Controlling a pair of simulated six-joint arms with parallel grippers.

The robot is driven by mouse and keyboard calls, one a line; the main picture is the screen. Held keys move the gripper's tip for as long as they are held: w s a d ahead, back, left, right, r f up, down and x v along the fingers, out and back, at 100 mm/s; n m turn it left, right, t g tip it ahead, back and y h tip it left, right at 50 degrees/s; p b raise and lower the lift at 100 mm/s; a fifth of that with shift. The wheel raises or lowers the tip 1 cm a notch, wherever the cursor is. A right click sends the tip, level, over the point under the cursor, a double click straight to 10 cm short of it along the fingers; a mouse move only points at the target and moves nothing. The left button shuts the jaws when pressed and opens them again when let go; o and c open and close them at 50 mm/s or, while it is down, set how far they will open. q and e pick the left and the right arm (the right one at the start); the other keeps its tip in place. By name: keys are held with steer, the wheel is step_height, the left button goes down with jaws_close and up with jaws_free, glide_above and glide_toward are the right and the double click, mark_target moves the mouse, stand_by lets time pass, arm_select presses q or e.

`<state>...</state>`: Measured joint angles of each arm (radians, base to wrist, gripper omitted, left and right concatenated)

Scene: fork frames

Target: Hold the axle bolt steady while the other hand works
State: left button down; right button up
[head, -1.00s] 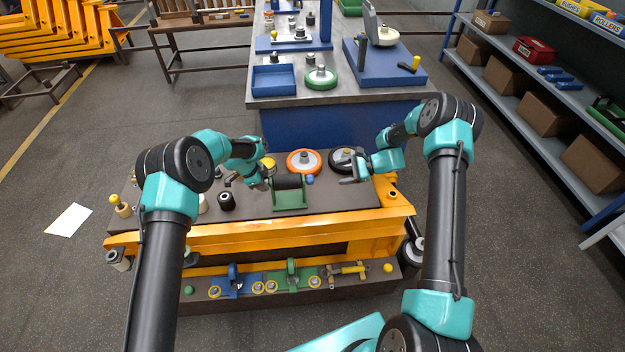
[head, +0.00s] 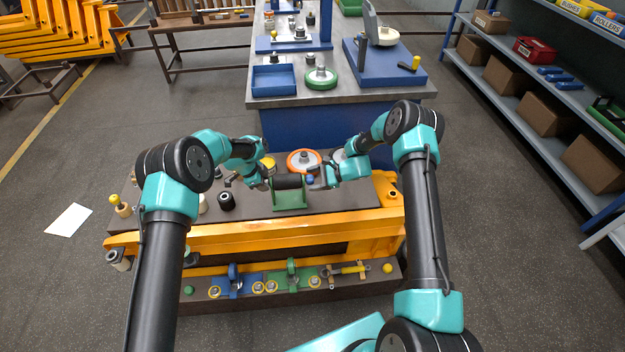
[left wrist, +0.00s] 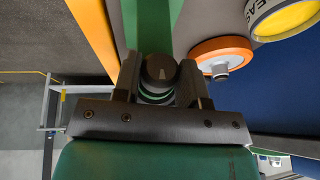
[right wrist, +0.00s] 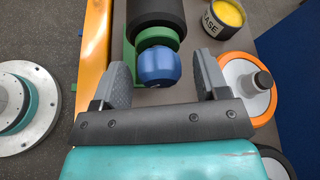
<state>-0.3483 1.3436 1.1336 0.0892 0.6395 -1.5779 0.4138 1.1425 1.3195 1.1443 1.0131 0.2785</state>
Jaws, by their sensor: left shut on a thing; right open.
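The axle bolt's dark round head (left wrist: 160,68) sits between the fingers of my left gripper (left wrist: 163,82), which is shut on it at the left end of the green bracket (head: 290,199). The bracket carries a black roller (head: 288,182). In the right wrist view a blue rounded nut (right wrist: 158,66) sits at the bracket's right end, in line with the roller (right wrist: 155,14). My right gripper (head: 316,178) is open, its fingers to either side of the blue nut with gaps on both sides. The bolt's shank is hidden inside the roller.
An orange-rimmed wheel (head: 303,161) lies on the bench behind the bracket, and a yellow-topped grease tin (right wrist: 224,16) is near it. A black cylinder (head: 226,200) stands to the left. An orange beam (head: 270,232) runs along the front.

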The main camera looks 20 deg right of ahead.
arm_select(q)
steer(key=shift+s+f, duration=0.2)
steer(key=shift+s, duration=0.05)
arm_select(e)
steer(key=shift+a, duration=0.15)
steer(key=c, duration=0.9)
steer(key=shift+c, duration=0.2)
steer(key=shift+t, duration=0.3)
steer(key=shift+n+t, duration=0.5)
steer(key=shift+n, duration=0.6)
